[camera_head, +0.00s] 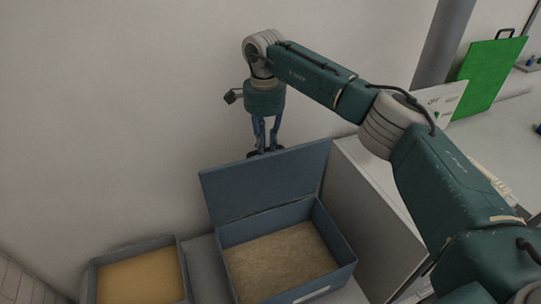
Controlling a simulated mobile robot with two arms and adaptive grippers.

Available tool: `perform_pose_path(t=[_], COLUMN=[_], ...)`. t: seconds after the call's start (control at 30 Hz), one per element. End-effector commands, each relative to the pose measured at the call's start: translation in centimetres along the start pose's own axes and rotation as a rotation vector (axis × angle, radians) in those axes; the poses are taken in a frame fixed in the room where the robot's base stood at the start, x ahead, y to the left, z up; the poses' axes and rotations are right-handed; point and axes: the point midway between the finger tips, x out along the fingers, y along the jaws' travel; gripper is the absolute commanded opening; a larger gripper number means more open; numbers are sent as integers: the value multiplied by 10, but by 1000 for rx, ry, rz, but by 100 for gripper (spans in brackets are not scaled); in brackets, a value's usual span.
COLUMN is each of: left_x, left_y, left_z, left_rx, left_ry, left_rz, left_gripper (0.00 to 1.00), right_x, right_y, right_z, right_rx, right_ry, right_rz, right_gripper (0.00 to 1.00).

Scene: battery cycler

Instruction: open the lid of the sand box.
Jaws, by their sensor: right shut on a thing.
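The sand box (344,243) is a blue-grey box at the lower middle, with rough tan sand (280,262) inside. Its lid (265,183) stands raised along the back side, and the sand is in plain view. My right gripper (265,153) points down at the middle of the lid's top edge and is shut on the lid; its fingertips are partly hidden there. My left gripper is not in view.
A second open box (183,268) with smooth yellow content stands at the lower left. A grey-white cabinet (375,225) is right of the sand box. A green panel (490,75) stands on the white worktop at the upper right. A plain wall (110,110) is behind.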

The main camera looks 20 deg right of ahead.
Motion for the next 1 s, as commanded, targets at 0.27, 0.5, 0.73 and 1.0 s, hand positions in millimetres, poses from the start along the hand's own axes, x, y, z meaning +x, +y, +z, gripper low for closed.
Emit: perform_pose_path(t=[0.27, 0.5, 0.73, 1.0], left_x=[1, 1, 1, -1], left_y=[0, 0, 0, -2], left_z=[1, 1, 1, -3], left_rx=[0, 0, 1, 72], left_ry=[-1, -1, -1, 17], left_rz=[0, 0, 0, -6], left_gripper=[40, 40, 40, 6], right_x=[0, 1, 1, 1], right_y=[-18, -22, -22, -22], right_z=[1, 0, 0, 0], right_rx=[1, -1, -1, 0], right_ry=[-1, -1, -1, -1], right_rz=[-6, -6, -5, -4], right_gripper=[0, 0, 0, 0])
